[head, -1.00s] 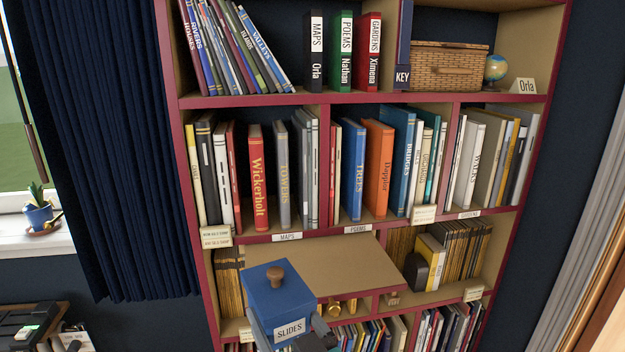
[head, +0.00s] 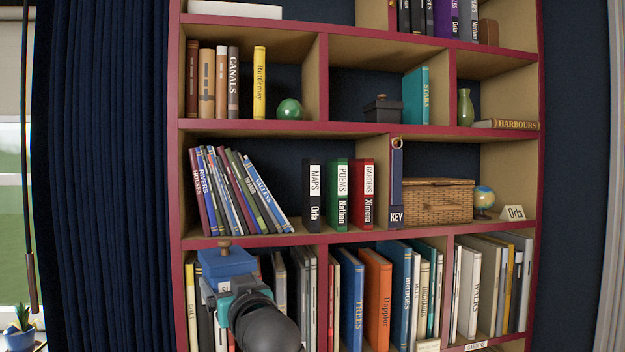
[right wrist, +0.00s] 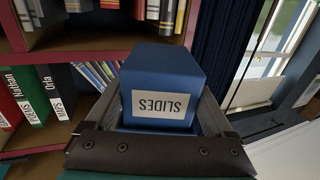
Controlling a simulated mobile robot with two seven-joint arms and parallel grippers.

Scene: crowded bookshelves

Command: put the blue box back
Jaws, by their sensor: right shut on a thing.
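The blue box (head: 228,264), with a brown round knob on its lid, is in my right gripper (head: 224,284) at the lower left of the head view. It is in front of the tall-book row, its lid just below the board above that row. My right gripper is shut on it; my arm hides much of the box's lower part. In the right wrist view the box (right wrist: 160,70) sits between the two fingers, its white SLIDES label (right wrist: 160,105) upside down in the picture. My left gripper is not in view.
Leaning books (head: 235,190) and upright MAPS, POEMS and GARDENS volumes (head: 340,195) fill the shelf above. Higher up are a green ball (head: 289,109), a dark lidded box (head: 382,110) and a teal book (head: 416,95).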

